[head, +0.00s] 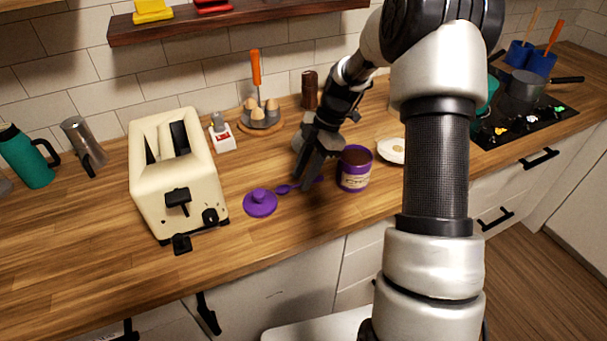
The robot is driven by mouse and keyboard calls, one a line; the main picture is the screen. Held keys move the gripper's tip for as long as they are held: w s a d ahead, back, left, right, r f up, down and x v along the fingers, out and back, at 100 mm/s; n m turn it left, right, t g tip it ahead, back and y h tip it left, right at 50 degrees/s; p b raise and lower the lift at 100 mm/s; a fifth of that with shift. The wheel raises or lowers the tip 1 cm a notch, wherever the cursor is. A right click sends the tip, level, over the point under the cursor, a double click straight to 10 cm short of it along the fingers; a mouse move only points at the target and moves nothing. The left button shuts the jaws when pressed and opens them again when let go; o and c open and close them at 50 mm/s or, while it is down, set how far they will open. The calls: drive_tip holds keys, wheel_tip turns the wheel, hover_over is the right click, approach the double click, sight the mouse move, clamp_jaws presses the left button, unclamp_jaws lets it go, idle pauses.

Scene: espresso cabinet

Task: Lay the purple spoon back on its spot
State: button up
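The purple spoon (284,189) lies low at the counter, between the purple lid and the purple jar. Its left end shows beside my gripper, and a bit of purple shows on the gripper's right side. My gripper (306,178) points down over the middle of the spoon and hides that part. I cannot tell whether the fingers are closed on it or whether the spoon touches the wood. The purple lid (260,204) with a knob lies left of the spoon. The open purple jar (354,171), with brown contents, stands upright just right of my gripper.
A cream toaster (160,200) stands to the left. An egg holder (260,119) with an orange-handled utensil is behind, next to a brown grinder (309,90). A white dish (391,151) lies right of the jar, partly behind my arm. Counter (300,222) in front is clear.

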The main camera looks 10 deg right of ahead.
drive_tip(key=v, duration=1.1)
drive_tip(key=shift+r, duration=0.3)
